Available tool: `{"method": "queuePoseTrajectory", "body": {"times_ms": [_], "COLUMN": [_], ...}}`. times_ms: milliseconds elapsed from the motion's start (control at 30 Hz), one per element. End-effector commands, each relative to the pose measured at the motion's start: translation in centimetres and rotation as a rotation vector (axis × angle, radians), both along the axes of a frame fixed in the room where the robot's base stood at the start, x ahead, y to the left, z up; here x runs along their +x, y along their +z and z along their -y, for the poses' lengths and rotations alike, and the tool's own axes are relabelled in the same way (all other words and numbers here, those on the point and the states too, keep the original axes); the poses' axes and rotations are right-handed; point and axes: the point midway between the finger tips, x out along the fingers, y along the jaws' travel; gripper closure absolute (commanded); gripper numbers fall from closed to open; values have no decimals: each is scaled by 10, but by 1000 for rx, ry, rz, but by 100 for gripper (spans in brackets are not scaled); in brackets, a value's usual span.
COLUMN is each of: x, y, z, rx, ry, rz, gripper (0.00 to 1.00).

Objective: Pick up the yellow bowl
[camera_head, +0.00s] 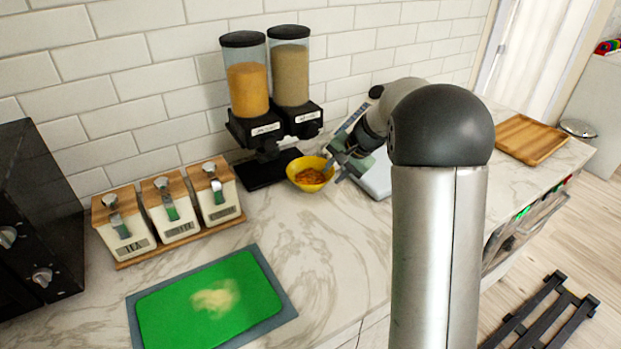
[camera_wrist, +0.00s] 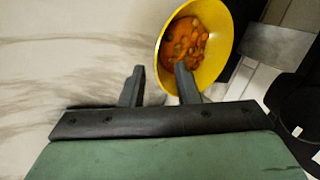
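The yellow bowl (camera_head: 306,176) stands upright on the marble counter in front of the cereal dispensers, with orange food inside. In the wrist view the bowl (camera_wrist: 222,72) fills the top centre-right. My gripper (camera_head: 333,171) is at the bowl's right side in the head view. In the wrist view my gripper (camera_wrist: 160,82) is open, its two fingers apart. The right finger overlaps the bowl's near rim and inside; the left finger is outside the bowl over the counter. I cannot tell whether either finger touches the bowl.
Two cereal dispensers (camera_head: 270,92) stand right behind the bowl. Labelled canisters (camera_head: 171,209) stand to the left, and a green cutting board (camera_head: 210,304) lies at the front left. A wooden tray (camera_head: 532,139) lies at the right. The counter in front of the bowl is clear.

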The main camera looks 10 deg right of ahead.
Motion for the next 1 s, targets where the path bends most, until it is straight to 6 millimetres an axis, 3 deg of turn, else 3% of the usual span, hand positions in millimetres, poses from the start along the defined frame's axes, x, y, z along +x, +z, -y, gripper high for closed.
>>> {"method": "queuePoseTrajectory", "body": {"times_ms": [233, 567, 667, 1000], "x": [13, 16, 16, 16], "y": [-32, -39, -39, -38], "z": [-13, -16, -15, -15], "rx": [1, 0, 0, 0], "ry": [1, 0, 0, 0], "rz": [-4, -1, -1, 0], "gripper": [71, 71, 99, 100]}}
